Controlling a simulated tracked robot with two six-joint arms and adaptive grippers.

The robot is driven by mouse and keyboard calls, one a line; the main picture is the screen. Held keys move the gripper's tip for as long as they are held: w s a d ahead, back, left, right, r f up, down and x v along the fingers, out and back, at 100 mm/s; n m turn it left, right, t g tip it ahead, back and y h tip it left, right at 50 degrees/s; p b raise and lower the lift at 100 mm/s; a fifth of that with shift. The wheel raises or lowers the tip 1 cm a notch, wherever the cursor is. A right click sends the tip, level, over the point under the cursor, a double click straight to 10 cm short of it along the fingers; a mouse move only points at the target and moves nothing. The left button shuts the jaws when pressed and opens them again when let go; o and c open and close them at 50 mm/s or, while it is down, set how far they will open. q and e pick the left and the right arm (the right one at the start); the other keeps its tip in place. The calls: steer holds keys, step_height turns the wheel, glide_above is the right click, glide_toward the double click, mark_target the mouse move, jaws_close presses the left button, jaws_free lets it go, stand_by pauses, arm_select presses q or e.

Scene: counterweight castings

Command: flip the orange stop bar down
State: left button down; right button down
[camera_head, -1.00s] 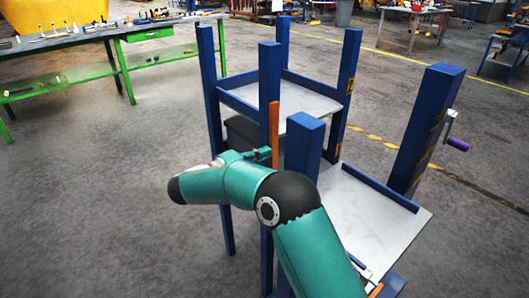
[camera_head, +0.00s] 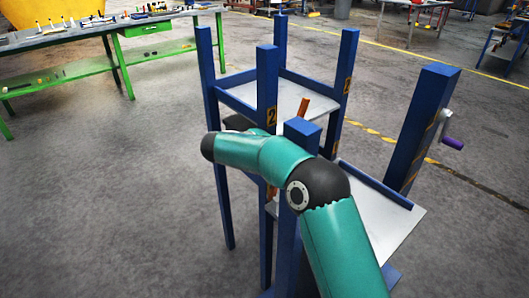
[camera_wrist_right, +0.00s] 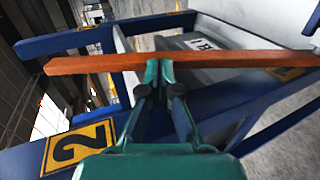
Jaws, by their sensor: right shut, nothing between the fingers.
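The orange stop bar (camera_head: 304,106) leans to the right in the head view, its upper end showing above the near blue post and its middle hidden behind that post and my arm. In the head view my right arm hides this gripper. My left gripper is in neither view.
Blue posts (camera_head: 267,80) frame the stand, with a sloping pale plate (camera_head: 377,222) at right and a crank with purple handle (camera_head: 452,143). A grey labelled block (camera_wrist_right: 205,44) lies beyond the bar. A green-legged bench (camera_head: 125,65) stands back left; floor at left is clear.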

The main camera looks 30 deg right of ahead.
steer(key=v, duration=1.3)
steer(key=shift+a, duration=0.45)
steer(key=shift+f, duration=0.1)
steer(key=s+a+f+n+g+y, duration=0.1)
steer(key=s+a+f+n+y, duration=0.15)
steer(key=f, duration=0.75)
steer(key=s+a+f+n+y, duration=0.1)
steer(key=s+f+y, duration=0.15)
steer(key=f, duration=0.75)
steer(key=s+a+f+n+g+y, duration=0.15)
steer(key=f+y, duration=0.25)
steer(key=f, duration=0.5)
steer(key=s+a+f+m+y, duration=0.4)
steer(key=s+a+f, duration=0.1)
steer(key=s, duration=0.7)
steer(key=s+a+f+m+y, duration=0.4)
steer(key=s+f, duration=0.4)
steer(key=s, duration=0.3)
steer(key=shift+s+a+f+m+t, duration=0.35)
steer(key=shift+m+t, duration=0.05)
steer(key=shift+t, duration=0.05)
